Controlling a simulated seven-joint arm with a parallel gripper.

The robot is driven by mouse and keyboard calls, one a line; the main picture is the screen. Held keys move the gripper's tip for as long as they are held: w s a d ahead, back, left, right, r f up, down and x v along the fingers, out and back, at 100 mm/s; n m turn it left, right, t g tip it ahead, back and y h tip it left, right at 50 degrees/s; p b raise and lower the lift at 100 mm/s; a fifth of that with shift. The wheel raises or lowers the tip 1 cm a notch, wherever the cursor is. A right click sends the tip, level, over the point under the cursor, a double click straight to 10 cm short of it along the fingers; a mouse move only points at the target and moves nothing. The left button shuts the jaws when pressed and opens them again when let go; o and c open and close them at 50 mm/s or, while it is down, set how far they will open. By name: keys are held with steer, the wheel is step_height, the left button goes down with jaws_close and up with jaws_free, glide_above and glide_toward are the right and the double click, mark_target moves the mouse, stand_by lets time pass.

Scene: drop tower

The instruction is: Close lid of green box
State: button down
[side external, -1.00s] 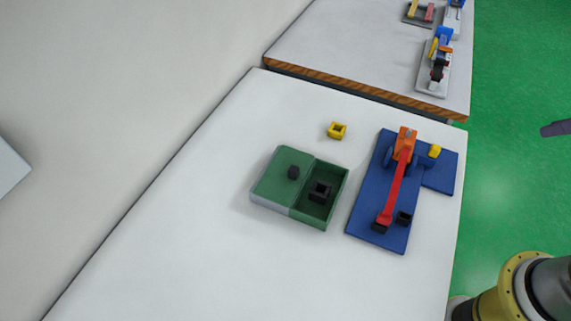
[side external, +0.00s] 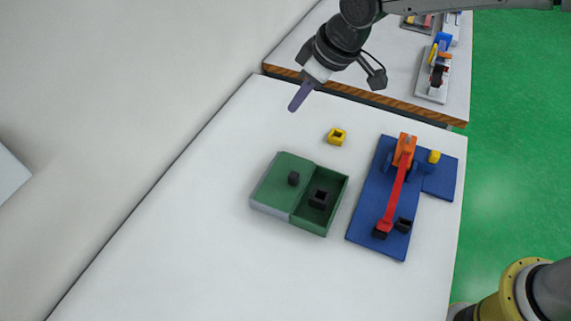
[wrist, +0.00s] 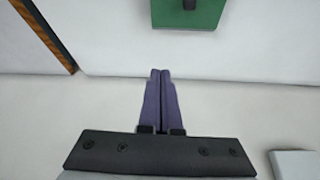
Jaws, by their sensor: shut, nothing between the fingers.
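The green box (side external: 326,214) sits on the white table. Its lid (side external: 277,180), a green panel with a black knob (side external: 293,178), covers the left half. The right half is open, with a black hollow block (side external: 319,199) inside.
A yellow hollow block (side external: 337,136) lies behind the box. A blue base (side external: 370,213) with a red arm (side external: 395,195) and orange post stands to the right. A second table (side external: 330,40) holds more parts at the back. The table's front left is clear.

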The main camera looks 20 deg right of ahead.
steer(key=n+g, duration=0.1)
glide_above(280, 178)
step_height(280, 178, down, 6)
steer(key=f, duration=0.1)
steer(key=x, duration=0.9)
steer(key=shift+s+d+f, duration=0.1)
steer(key=shift+s+d, duration=0.05)
steer(key=shift+s, duration=0.05)
steer(key=shift+s+d, duration=1.45)
steer(key=shift+r, duration=0.25)
